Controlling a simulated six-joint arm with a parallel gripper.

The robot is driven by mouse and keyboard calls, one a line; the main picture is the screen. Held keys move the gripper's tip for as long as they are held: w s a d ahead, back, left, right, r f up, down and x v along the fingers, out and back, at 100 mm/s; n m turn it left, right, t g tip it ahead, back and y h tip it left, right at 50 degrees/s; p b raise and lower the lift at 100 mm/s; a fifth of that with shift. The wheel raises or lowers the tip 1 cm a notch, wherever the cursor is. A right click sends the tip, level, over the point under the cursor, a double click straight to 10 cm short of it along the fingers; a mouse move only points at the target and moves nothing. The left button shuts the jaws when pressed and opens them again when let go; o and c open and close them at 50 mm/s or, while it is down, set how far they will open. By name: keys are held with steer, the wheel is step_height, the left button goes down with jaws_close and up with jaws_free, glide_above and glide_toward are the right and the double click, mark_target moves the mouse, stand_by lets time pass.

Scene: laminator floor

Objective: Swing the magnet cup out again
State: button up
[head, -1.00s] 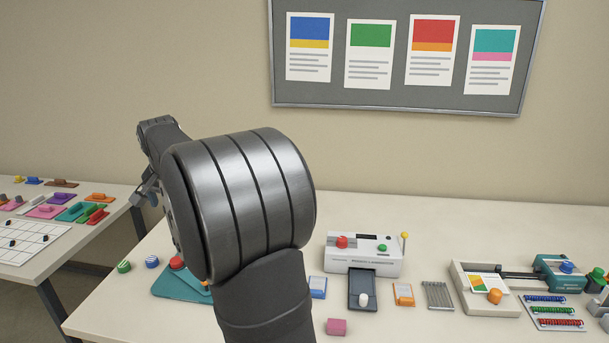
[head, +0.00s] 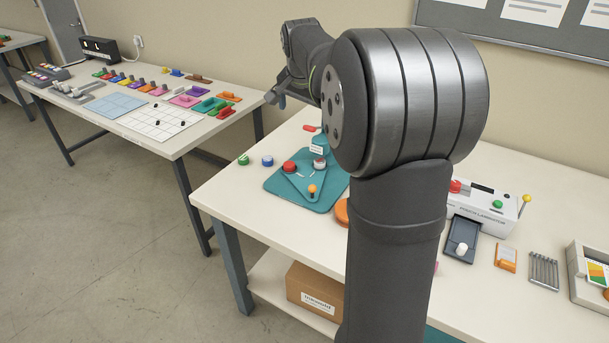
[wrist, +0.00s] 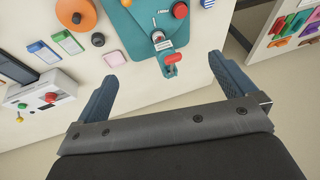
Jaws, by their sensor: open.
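A teal board (head: 335,195) with a triangular teal plate lies on the table in the head view, left of my arm. The plate carries a red knob (head: 289,167) and an orange knob (head: 312,190). A small teal stand with a red handle (head: 310,128) rises at the board's back; the handle also shows in the wrist view (wrist: 171,59). A grey fitting (wrist: 160,41) sits beside it. I cannot tell surely which part is the magnet cup. My gripper (wrist: 165,68) is open and empty, fingers apart with the handle showing between them; it also shows in the head view (head: 272,98).
Green (head: 243,159) and blue (head: 267,160) round pieces lie left of the board. An orange disc (wrist: 75,14) lies beside it. The laminator (head: 490,207) stands to the right. A second table (head: 165,148) with coloured pieces stands at the left across a gap.

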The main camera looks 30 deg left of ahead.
mark_target(314, 186)
steer(key=shift+w+d+f, duration=0.15)
steer(key=shift+d+f, duration=0.05)
steer(key=shift+f, duration=0.05)
steer(key=c, duration=0.5)
steer(key=shift+n+g, duration=0.4)
steer(key=shift+g, duration=0.5)
steer(key=w+d+f, duration=0.2)
steer(key=f, duration=0.1)
steer(key=shift+d+f, duration=0.3)
steer(key=shift+d, duration=0.05)
steer(key=c, duration=0.7)
steer(key=w+d+f+n+g+y, duration=0.2)
steer(key=w+d+f+g, duration=0.1)
steer(key=d+f, duration=0.25)
steer(key=shift+c, duration=0.2)
steer(key=x, duration=1.7)
steer(key=shift+s+a+f, duration=0.2)
steer(key=shift+s, duration=0.15)
jaws_close()
